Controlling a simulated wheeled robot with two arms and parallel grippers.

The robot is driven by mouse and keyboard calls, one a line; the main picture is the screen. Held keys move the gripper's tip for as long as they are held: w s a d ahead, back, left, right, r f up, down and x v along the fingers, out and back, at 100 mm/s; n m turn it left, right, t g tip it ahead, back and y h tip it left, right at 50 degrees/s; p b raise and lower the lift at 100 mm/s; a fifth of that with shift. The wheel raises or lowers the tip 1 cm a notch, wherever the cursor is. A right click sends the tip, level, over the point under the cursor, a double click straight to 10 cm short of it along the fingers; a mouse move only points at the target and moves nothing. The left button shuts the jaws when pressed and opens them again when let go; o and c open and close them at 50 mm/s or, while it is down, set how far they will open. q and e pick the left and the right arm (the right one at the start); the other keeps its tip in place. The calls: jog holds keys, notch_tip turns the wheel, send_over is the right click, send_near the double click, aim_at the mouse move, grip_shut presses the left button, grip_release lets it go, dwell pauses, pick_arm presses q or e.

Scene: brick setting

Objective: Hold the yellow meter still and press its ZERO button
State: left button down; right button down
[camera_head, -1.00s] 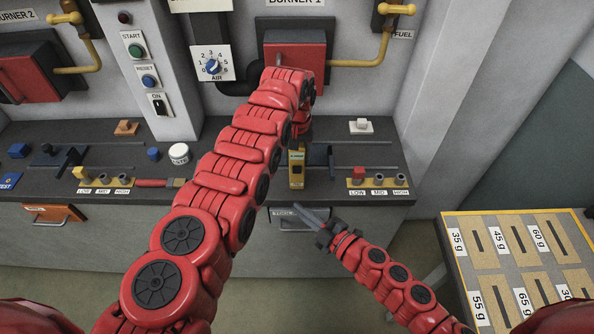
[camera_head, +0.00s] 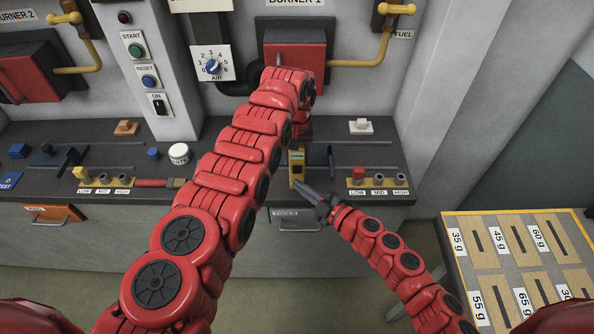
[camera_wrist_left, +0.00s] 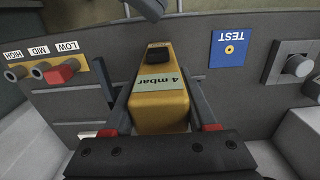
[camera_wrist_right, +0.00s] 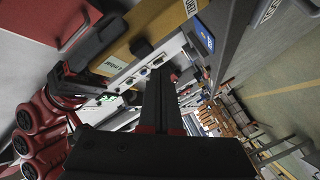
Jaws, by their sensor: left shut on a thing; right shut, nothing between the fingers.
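The yellow meter (camera_head: 297,170) stands upright at the bench's front edge. In the left wrist view the meter (camera_wrist_left: 160,106) shows a "4 mbar" display and a black button (camera_wrist_left: 157,52). My left gripper (camera_wrist_left: 162,118) is shut on the meter, one finger on each side; its arm hides much of it in the head view. My right gripper (camera_head: 299,187) is shut and empty, its tips close to the meter's lower front; contact cannot be told. In the right wrist view the meter (camera_wrist_right: 150,22) and its black button (camera_wrist_right: 140,47) lie just beyond the right fingers (camera_wrist_right: 158,75).
A red-knobbed LOW/MID/HIGH strip (camera_head: 378,182) lies right of the meter. A drawer marked TOOLS (camera_head: 300,224) sits below the bench edge. A weight rack (camera_head: 480,214) stands at the right. A white knob block (camera_head: 361,126) is farther back on the bench.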

aim_at(293, 172)
jog(key=shift+w, duration=0.65)
jog(key=shift+w, duration=0.15)
dwell(1.5)
jog(key=shift+w, duration=0.3)
jog(key=shift+w, duration=0.4)
dwell(0.7)
jog(key=shift+s, duration=0.9)
jog(key=s, duration=0.5)
dwell(0.3)
